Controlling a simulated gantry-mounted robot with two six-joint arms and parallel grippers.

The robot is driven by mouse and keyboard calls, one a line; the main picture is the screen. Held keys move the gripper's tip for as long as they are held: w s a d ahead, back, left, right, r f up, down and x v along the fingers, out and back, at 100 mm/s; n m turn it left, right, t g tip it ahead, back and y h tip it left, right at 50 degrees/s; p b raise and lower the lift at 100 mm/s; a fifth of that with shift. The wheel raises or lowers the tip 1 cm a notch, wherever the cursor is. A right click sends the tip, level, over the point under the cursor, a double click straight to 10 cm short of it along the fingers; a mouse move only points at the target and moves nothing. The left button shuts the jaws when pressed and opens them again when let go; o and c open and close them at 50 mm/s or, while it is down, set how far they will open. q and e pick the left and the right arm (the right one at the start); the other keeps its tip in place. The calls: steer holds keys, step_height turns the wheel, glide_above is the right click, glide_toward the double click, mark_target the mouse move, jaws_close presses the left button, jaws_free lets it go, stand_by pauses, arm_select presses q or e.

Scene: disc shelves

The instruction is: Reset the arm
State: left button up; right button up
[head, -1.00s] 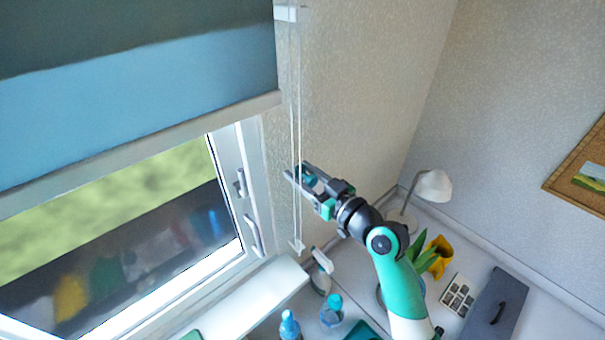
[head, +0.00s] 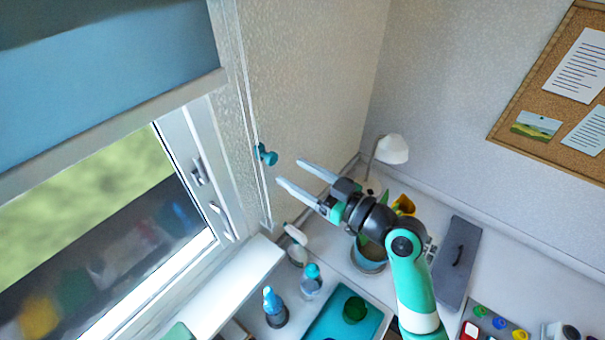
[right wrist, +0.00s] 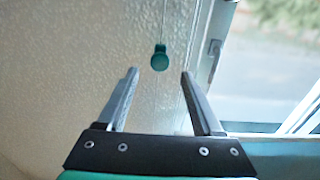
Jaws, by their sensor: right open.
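My right gripper (head: 308,178) is open and empty, held out in front of the wall to the right of the window. Its two fingers (right wrist: 160,95) also show apart in the right wrist view, with nothing between them. A teal knob (head: 266,155) is on the blind's cord at the wall, left of the gripper and apart from it. The knob also shows in the right wrist view (right wrist: 160,58), just beyond the fingertips and centred between them. My left gripper is not in view.
The window (head: 90,220) with its blue blind (head: 110,80) is at left. A corkboard (head: 540,100) hangs at right.

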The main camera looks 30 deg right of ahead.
steer(key=shift+s+d, duration=0.15)
steer(key=shift+s, duration=0.35)
